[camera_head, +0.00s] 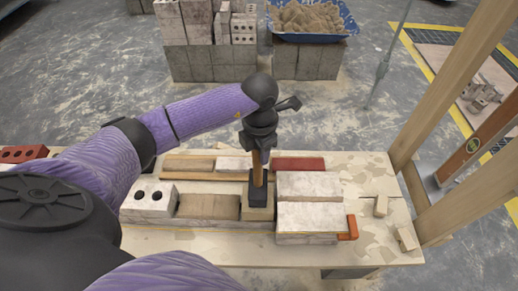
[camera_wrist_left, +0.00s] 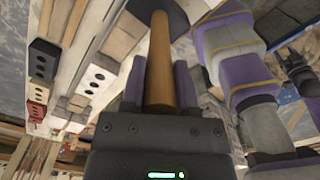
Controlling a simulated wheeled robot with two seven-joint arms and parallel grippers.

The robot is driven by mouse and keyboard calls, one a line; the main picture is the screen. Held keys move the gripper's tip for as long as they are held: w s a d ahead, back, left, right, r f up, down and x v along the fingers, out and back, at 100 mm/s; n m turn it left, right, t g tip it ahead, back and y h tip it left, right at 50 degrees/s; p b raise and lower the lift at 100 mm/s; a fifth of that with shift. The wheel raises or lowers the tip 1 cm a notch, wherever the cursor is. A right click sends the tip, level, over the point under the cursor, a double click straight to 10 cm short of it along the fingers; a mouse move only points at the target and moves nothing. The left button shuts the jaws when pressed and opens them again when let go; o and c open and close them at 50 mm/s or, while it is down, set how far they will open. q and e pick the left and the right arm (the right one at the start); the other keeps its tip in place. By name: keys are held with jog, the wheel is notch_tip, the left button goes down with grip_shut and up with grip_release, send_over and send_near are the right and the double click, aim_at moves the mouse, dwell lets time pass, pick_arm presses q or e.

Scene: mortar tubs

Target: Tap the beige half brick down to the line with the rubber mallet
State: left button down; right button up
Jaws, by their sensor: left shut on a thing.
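My left gripper (camera_head: 259,143) is shut on the wooden handle (camera_head: 257,167) of the rubber mallet and holds it upright, head down. The black mallet head (camera_head: 258,190) is directly over the beige half brick (camera_head: 258,213) and looks to be on its top or very close; the gap is hard to tell. The half brick stands in the front row between a tan brick (camera_head: 209,206) and pale bricks (camera_head: 312,215). A thin yellow line (camera_head: 190,231) runs along the front of the row. The wrist view shows the handle (camera_wrist_left: 160,65) between my fingers.
A white brick with holes (camera_head: 150,197) is at the row's left end. A red brick (camera_head: 298,164) lies behind. Wooden posts (camera_head: 462,95) rise at the table's right. A blue sand tub (camera_head: 312,22) stands beyond.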

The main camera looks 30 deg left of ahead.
pick_arm(q)
notch_tip(320, 180, down, 4)
jog(key=b, duration=0.3)
jog(key=shift+f, duration=0.1)
notch_tip(320, 180, up, 5)
jog(key=p, duration=0.3)
jog(key=shift+f+p, duration=0.15)
jog(key=shift+p, duration=0.2)
notch_tip(320, 180, up, 5)
jog(key=p, duration=0.4)
jog(key=shift+f, duration=0.1)
